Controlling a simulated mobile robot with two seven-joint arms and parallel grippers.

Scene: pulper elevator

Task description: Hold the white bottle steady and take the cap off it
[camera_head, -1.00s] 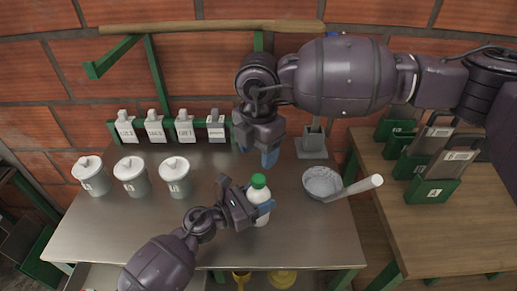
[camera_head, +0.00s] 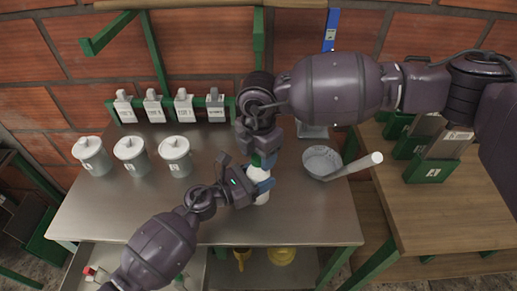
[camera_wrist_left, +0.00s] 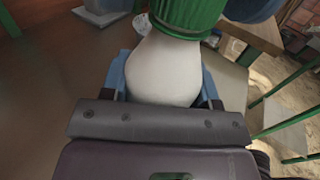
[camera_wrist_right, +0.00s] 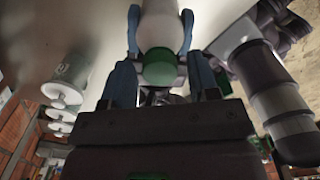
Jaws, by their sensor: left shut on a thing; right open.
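The white bottle (camera_head: 262,197) stands upright on the steel table, with its green cap (camera_wrist_right: 160,68) on top. My left gripper (camera_head: 257,187) is shut on the bottle's body; its blue fingers flank the white neck and shoulder (camera_wrist_left: 163,70) in the left wrist view. The cap's ribbed side (camera_wrist_left: 188,14) shows there too. My right gripper (camera_head: 262,160) is above the bottle, pointing down. In the right wrist view its blue fingers (camera_wrist_right: 163,80) are open, one on each side of the cap, with gaps. The cap is mostly hidden in the head view.
Several lidded white pots (camera_head: 131,154) stand at the table's left. A grey mortar (camera_head: 322,162) with a pestle (camera_head: 355,166) lies to the right of the bottle. Labelled white dispensers (camera_head: 185,105) line the back. The steel table front (camera_head: 120,215) is clear.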

